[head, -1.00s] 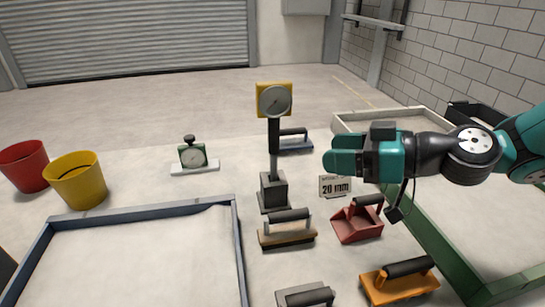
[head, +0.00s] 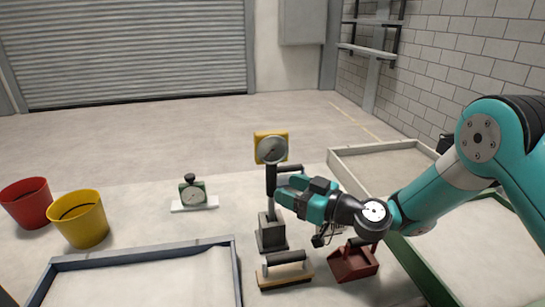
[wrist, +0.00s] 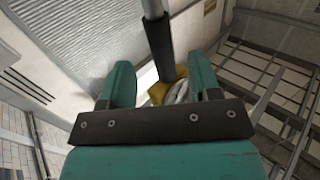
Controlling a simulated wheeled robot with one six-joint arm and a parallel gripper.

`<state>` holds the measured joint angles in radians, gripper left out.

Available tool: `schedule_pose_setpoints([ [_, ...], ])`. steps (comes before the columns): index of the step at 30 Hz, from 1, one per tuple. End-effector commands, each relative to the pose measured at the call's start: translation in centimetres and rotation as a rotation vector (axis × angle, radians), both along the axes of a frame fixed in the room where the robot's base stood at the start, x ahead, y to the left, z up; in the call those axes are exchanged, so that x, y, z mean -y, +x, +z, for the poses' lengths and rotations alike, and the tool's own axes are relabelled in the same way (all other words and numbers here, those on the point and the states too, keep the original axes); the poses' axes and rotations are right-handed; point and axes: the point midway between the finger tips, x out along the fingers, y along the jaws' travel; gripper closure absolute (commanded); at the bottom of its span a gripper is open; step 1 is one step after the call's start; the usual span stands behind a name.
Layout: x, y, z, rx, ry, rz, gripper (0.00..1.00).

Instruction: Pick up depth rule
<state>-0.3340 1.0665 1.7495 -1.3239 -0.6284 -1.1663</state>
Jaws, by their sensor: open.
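The depth rule (head: 271,180) looks to be the upright post with a black grip sleeve, a round dial and a yellow back plate at its top. It stands in a dark grey block (head: 272,232) in the middle of the head view. My gripper (head: 283,190) is at the post's right side, near the black sleeve. In the wrist view, the sleeve (wrist: 158,45) and the yellow plate (wrist: 158,92) show between my two open fingers (wrist: 160,82). Contact cannot be told. The dial is partly hidden by my gripper's crossbar in the wrist view.
A tan-based hand float (head: 285,277) and a red scoop-like tool (head: 352,262) lie in front. Yellow (head: 80,220) and red (head: 26,203) buckets are far left. A green rail (head: 420,272) runs at right.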

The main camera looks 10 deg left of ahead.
Motion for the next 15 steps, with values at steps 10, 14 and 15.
schedule_pose_setpoints([
  [10,-3.3,1.0,0.6,0.001,0.001,0.003,0.43],
  [14,-5.3,1.7,0.7,0.0,0.0,0.003,0.43],
  [15,-5.7,1.9,0.6,0.0,0.0,0.002,0.43],
])
